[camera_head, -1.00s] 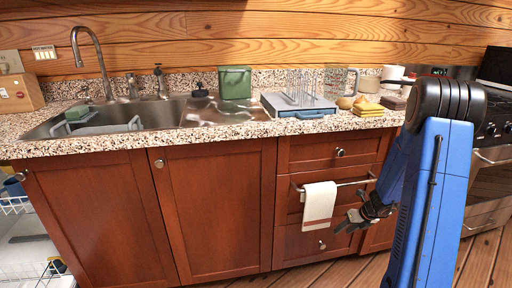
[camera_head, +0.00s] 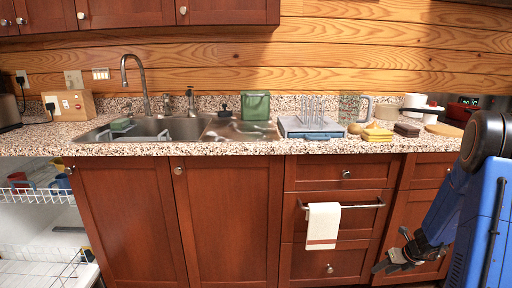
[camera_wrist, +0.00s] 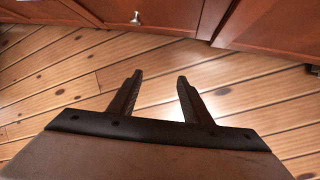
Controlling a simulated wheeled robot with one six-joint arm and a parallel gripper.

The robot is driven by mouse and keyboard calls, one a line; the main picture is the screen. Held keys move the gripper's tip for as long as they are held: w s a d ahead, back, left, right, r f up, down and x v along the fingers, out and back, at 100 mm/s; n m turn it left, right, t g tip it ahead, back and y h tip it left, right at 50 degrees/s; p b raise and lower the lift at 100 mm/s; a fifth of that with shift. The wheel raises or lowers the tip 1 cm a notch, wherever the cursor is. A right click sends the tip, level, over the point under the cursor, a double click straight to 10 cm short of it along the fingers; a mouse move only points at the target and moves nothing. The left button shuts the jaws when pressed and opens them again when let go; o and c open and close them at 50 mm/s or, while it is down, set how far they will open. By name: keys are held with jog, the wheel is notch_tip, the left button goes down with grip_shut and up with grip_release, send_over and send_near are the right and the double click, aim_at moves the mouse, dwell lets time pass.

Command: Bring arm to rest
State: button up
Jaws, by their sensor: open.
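My gripper (camera_head: 387,268) hangs low at the right in the head view, in front of the lower cabinet doors and to the right of a hanging towel. My blue arm with its black joint fills the right edge of that view. In the wrist view my gripper (camera_wrist: 159,84) points out over the plank floor (camera_wrist: 60,85), its two dark fingers apart with nothing between them. The red-brown cabinet (camera_wrist: 160,14) bottoms show beyond the fingertips.
A white towel (camera_head: 323,226) hangs on a drawer bar. The speckled counter (camera_head: 230,148) holds a sink (camera_head: 150,130), a green container (camera_head: 255,106), a drying rack (camera_head: 310,128) and yellow sponges (camera_head: 377,134). An open dishwasher (camera_head: 35,215) with racks stands at the left. The floor below the gripper is clear.

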jog(key=s+a+r+n, duration=0.5)
jog(key=a+r+n, duration=0.4)
jog(key=r, duration=0.2)
jog(key=s+a+r+n, duration=0.6)
jog(key=a+r+n, duration=0.3)
jog(key=r, duration=0.3)
jog(key=s+a+r+n+h, duration=0.1)
jog(key=s+r+n, duration=0.3)
jog(key=s+n, duration=0.4)
jog(key=s+a+r+n+h, duration=0.2)
jog(key=s+n, duration=0.7)
jog(key=s, duration=0.6)
notch_tip(320, 180, up, 3)
jog(key=shift+a+f+n, duration=0.2)
jog(key=shift+a+n, duration=0.1)
jog(key=shift+a, duration=0.55)
